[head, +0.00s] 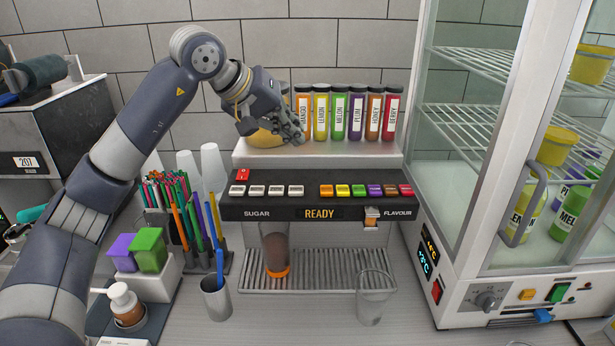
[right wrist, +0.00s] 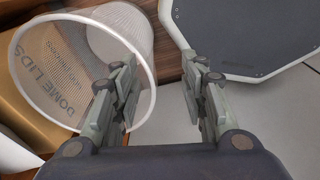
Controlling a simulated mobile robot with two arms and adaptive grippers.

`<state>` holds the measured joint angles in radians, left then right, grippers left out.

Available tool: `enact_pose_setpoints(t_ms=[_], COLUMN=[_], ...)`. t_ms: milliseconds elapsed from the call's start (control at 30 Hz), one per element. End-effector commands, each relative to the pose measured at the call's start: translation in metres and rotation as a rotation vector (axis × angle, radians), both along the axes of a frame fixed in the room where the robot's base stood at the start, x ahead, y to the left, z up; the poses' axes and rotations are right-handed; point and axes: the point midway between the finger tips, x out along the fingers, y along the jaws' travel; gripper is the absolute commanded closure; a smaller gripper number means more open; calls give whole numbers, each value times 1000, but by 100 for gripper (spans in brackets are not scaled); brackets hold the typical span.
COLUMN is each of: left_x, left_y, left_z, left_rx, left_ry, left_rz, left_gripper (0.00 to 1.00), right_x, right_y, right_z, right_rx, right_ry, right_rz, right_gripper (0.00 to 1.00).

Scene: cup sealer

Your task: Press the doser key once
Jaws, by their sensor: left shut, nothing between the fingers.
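The doser (head: 319,208) is a dark panel with a display reading READY. White sugar keys (head: 267,190) sit on its left half and coloured flavour keys (head: 367,190) on its right. A single red key (head: 243,174) sits above the sugar keys. A glass with brown contents and an orange base (head: 276,251) stands under the panel on the drip tray (head: 331,283). My left gripper (head: 297,136) is shut and empty, above and behind the keys, in front of the bottles. My right gripper (right wrist: 160,68) is open and empty in the right wrist view.
Several syrup bottles (head: 339,112) stand on the shelf behind the panel. An empty clear glass (head: 373,296) stands at the front right. A metal cup (head: 216,299) and straws are at left; a glass-door cabinet (head: 470,225) is at right.

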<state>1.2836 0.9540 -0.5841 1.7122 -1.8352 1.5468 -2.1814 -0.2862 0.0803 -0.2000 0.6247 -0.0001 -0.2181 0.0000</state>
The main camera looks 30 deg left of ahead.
Motion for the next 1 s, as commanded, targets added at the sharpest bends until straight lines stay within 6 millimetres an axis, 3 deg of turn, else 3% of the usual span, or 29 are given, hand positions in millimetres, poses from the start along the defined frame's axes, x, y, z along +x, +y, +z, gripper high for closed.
enact_pose_setpoints(t_ms=[300, 467, 767, 1000], left_x=[0, 0, 0, -1], left_y=[0, 0, 0, 0], left_z=[0, -5, -36, -71], left_rx=[3, 2, 1, 2], left_ry=[-1, -1, -2, -1], left_rz=[1, 0, 0, 0], left_gripper=[100, 100, 100, 100], right_x=[-28, -28, -6, -9], right_y=[-3, -2, -1, -1], right_z=[-2, -6, -33, -64], right_rx=[-5, -5, 0, -1], right_ry=[41, 41, 6, 11], right_rz=[0, 0, 0, 0], right_gripper=[60, 60, 60, 60])
